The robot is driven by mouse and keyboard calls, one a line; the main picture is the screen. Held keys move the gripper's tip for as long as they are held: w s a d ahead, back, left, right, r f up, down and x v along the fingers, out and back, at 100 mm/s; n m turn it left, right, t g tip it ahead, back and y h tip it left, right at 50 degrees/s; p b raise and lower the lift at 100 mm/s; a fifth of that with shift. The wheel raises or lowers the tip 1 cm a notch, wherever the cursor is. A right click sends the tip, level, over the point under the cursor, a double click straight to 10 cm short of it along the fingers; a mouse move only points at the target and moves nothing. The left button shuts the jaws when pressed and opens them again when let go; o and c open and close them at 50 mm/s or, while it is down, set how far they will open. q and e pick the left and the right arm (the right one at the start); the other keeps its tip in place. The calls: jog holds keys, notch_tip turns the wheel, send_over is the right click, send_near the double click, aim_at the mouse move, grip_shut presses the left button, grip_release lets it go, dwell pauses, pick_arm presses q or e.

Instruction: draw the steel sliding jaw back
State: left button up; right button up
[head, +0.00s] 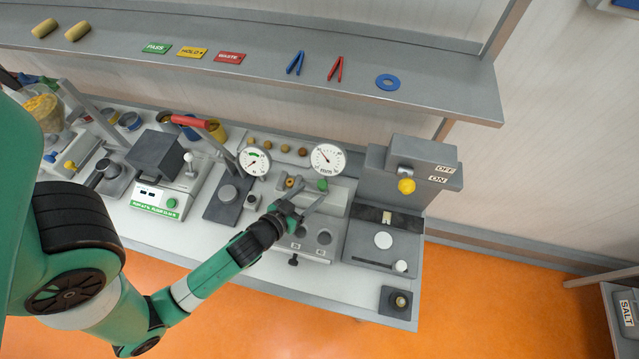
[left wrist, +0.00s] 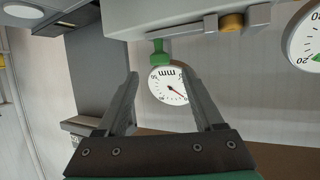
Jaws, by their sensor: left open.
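A grey bench gauge carries a white mm dial (head: 327,158), a green knob (head: 322,185) and a small brass piece (head: 290,183). In the left wrist view, upside down, the brass piece (left wrist: 231,22) sits between small grey steel jaws; the one on the knob side (left wrist: 210,23) appears to be the sliding jaw. The green knob (left wrist: 160,52) hangs beside it, in front of the mm dial (left wrist: 168,85). My left gripper (head: 304,199) is open and empty, just in front of the gauge. In its wrist view, the fingertips (left wrist: 160,74) frame the knob and dial, apart from the jaw.
A second dial (head: 254,161) and a red-handled press (head: 190,121) stand to the left. A grey machine with a yellow knob (head: 406,186) stands close on the right. A shelf (head: 440,85) overhangs the back of the bench. A small black block (head: 398,302) sits at the front right.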

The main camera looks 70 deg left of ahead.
aim_at(320, 186)
pick_arm(q)
jog(key=x, duration=0.6)
grip_shut()
dwell(1.2)
